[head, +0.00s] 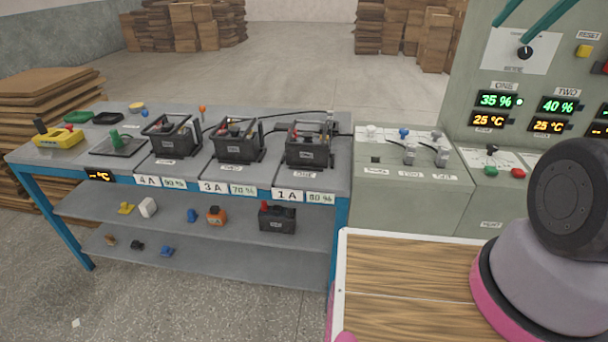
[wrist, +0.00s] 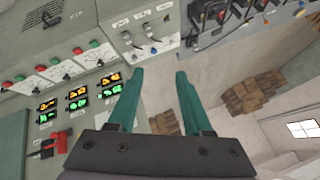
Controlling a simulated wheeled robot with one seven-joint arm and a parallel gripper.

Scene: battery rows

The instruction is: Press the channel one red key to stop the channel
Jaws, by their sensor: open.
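The channel one red key (head: 517,173) is a small round red button on the sloped desk of the grey-green control panel, right of a green key (head: 490,170). In the wrist view the red key nearest the switch section (wrist: 78,51) appears to be the same one. The channel one display (head: 495,99) reads 35 % in green, with 25 °C below and a lit green lamp beside it. My gripper (head: 508,30) has two teal fingers, apart and empty, before the upper panel. In the wrist view my gripper (wrist: 160,75) is also open, away from the keys.
A black lever (head: 491,149) stands just behind the channel one keys. More red and green keys run along the desk in the wrist view. A switch section (head: 415,190) adjoins at left, then a blue-framed bench (head: 210,263) with batteries. A wood-topped surface (head: 400,290) lies in front.

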